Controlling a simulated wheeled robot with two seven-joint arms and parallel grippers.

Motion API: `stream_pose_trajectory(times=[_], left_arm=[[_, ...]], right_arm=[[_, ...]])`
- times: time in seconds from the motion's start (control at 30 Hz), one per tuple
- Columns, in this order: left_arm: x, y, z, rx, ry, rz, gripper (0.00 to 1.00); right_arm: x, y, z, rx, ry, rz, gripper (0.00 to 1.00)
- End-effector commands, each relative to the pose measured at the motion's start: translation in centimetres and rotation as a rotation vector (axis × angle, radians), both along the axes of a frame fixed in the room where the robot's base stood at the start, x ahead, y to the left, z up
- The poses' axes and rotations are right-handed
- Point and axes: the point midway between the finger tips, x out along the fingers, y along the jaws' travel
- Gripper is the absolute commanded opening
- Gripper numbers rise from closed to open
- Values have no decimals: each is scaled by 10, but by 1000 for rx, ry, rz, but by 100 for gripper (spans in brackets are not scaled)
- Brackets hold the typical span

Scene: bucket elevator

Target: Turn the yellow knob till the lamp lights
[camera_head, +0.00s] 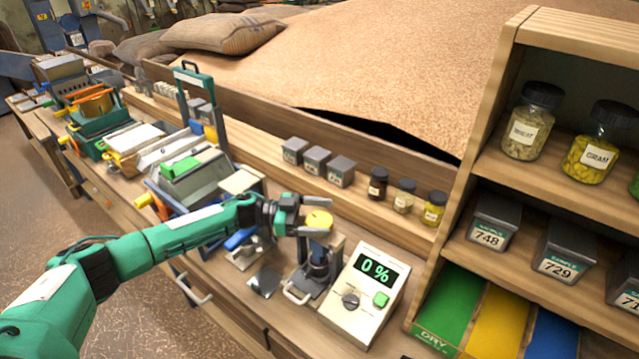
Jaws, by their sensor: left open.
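The yellow knob (319,219) is a round disc on top of a small grey device (318,262) on the bench. My left gripper (322,217) is open, with one finger on the far side of the knob and one on the near side. I cannot tell whether the fingers touch it. Just right of the device stands a white meter (362,295) with a dark display reading 0 %, a dark dial and a green button. I cannot make out a lit lamp. My right gripper is not in view.
A wooden shelf (520,190) with jars and sample boxes stands at the right. Several grey boxes (316,160) and small jars (404,195) line the bench's back ledge. Other equipment (190,172) crowds the bench to the left. Grain fills the bin behind.

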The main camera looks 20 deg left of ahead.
Motion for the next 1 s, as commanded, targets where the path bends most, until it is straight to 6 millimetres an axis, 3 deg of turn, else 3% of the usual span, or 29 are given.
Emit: stream_pose_trajectory(times=[0.6, 0.8, 1.0], left_arm=[[1, -1, 146, 1, -7, 0, 83], [1, -1, 175, 0, -3, -1, 83], [1, -1, 185, 0, 0, 0, 83]], right_arm=[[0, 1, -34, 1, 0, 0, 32], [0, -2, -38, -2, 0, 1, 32], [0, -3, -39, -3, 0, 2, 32]])
